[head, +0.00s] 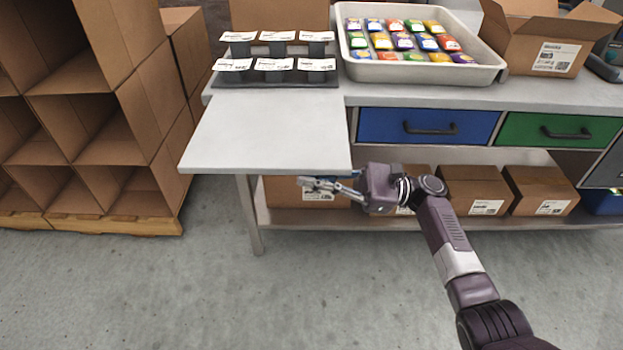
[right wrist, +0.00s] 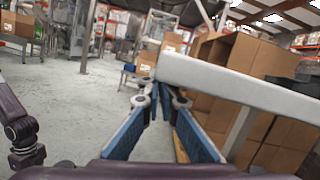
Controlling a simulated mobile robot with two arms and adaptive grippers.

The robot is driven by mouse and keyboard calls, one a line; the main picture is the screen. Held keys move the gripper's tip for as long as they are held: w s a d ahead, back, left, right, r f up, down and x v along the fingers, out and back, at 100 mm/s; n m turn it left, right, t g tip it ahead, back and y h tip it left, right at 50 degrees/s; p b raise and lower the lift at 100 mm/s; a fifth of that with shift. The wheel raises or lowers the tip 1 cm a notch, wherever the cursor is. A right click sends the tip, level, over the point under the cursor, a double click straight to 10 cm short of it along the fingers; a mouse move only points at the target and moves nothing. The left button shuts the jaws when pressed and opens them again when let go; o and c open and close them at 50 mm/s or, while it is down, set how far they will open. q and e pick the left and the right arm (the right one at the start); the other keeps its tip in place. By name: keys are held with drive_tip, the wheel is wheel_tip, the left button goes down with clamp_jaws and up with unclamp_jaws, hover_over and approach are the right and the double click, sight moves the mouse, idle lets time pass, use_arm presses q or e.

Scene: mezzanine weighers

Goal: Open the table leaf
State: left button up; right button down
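The table leaf (head: 262,135) is a light grey flat panel at the left end of the workbench in the head view. It sticks out towards me, looks about horizontal, and seems roughly level with the bench top. My right gripper (head: 312,184) is just below the leaf's front edge, near its right corner. Its fingers are apart with nothing between them. In the right wrist view the two blue-padded fingers (right wrist: 162,100) point ahead, and the leaf's pale edge (right wrist: 240,90) crosses above the right finger. I cannot tell whether they touch. My left gripper is not in view.
The workbench (head: 420,97) carries a white tray (head: 425,74) of colourful packets and a dark rack (head: 275,82) with white labels. Blue (head: 385,126) and green (head: 530,133) drawers are below. Cardboard boxes (head: 475,190) stand on the lower shelf. Large cartons (head: 110,120) stand left. The front floor is clear.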

drive_tip(key=shift+w+d+r, duration=0.2)
drive_tip(key=shift+d+r, duration=0.25)
drive_tip(key=f+v, duration=0.1)
drive_tip(key=v, duration=1)
